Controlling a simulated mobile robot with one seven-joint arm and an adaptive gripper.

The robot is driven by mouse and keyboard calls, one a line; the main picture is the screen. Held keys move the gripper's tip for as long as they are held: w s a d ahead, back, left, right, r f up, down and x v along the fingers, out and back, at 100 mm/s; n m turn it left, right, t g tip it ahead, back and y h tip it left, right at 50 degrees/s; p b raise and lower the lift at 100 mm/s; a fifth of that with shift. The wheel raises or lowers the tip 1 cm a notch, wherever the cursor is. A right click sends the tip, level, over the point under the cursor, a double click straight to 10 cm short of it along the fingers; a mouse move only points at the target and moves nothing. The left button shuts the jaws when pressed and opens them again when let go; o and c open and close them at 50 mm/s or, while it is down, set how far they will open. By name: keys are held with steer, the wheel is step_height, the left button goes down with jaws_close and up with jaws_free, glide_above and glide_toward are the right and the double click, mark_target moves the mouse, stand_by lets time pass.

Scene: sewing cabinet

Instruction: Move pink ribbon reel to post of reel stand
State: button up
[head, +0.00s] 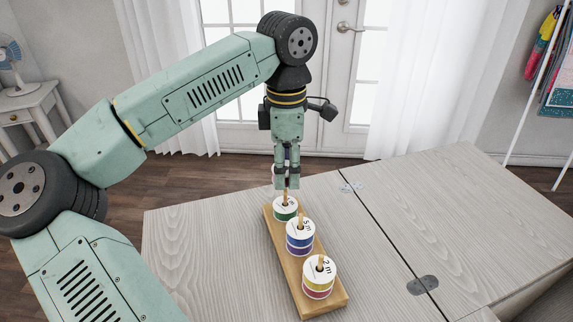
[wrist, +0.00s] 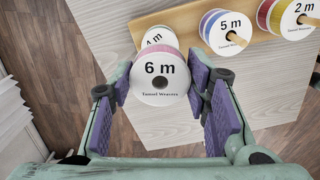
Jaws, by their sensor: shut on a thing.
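In the wrist view, a reel with a white "6 m" face (wrist: 160,70) sits between the two purple finger pads. My gripper (head: 286,186) is shut on this reel, presumed to be the pink one; its ribbon colour is mostly hidden. In the head view, the fingers hide nearly all of it. My gripper is above the far end of the wooden reel stand (head: 332,300). The green reel (head: 285,211) is on the far post, whose tip shows just below the fingers. In the wrist view, the "4 m" reel (wrist: 156,40) is partly hidden behind the held reel.
On the same stand, a blue and purple reel (head: 299,246) is in the middle and a yellow and red reel (head: 319,288) is at the near end. The pale wooden cabinet top (head: 200,245) is clear on both sides. Hinges (head: 422,285) mark its seam.

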steer(key=shift+f+b, duration=1.1)
steer(key=shift+f, duration=0.35)
steer(key=o, duration=1.1)
step_height(320, 180, up, 12)
stand_by(0.5)
